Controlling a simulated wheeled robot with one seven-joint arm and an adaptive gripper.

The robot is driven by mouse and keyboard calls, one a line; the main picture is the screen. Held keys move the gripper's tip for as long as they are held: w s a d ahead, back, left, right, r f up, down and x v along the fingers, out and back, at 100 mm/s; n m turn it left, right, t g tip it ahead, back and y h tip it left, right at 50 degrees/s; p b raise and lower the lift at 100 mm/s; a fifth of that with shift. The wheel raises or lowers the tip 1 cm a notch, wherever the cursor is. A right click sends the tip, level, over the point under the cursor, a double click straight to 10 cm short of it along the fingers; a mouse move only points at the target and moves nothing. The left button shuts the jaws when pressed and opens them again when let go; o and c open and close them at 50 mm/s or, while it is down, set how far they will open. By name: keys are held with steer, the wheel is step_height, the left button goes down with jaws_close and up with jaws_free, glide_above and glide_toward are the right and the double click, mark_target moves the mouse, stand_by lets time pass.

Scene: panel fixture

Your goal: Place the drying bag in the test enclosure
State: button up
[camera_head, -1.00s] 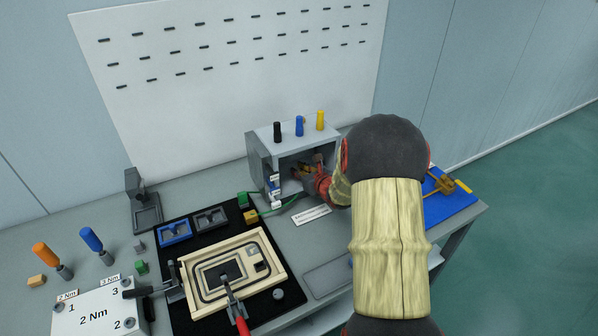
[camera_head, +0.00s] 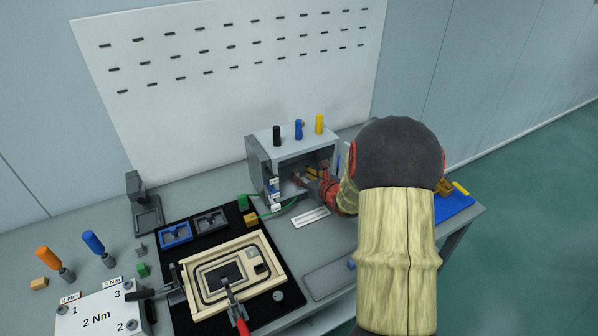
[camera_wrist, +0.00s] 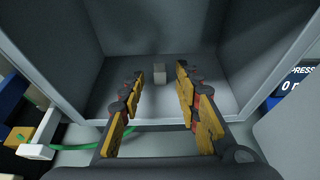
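The test enclosure (camera_head: 258,163) is a grey box with an open front, standing on the bench below the white wall panel. My gripper (camera_head: 309,174) reaches in through its front. In the wrist view, my gripper (camera_wrist: 159,80) is open, with its yellow finger pads well apart inside the enclosure (camera_wrist: 150,28). A small pale grey block (camera_wrist: 159,73), which appears to be the drying bag, sits on the enclosure floor near the back wall. It shows in the gap between the fingers, with clear space on both sides. My arm hides part of the enclosure's right side.
Black, blue and yellow posts (camera_head: 298,130) stand on the enclosure top. A green cable (camera_head: 283,209) and a white connector (camera_wrist: 36,151) lie by its left front edge. A wooden frame (camera_head: 275,266) lies on the black mat. A blue mat (camera_head: 452,205) is at right.

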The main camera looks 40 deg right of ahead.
steer(key=p+v, duration=0.2)
steer(key=v, duration=0.5)
steer(key=shift+s, duration=0.35)
steer(key=shift+a, duration=0.15)
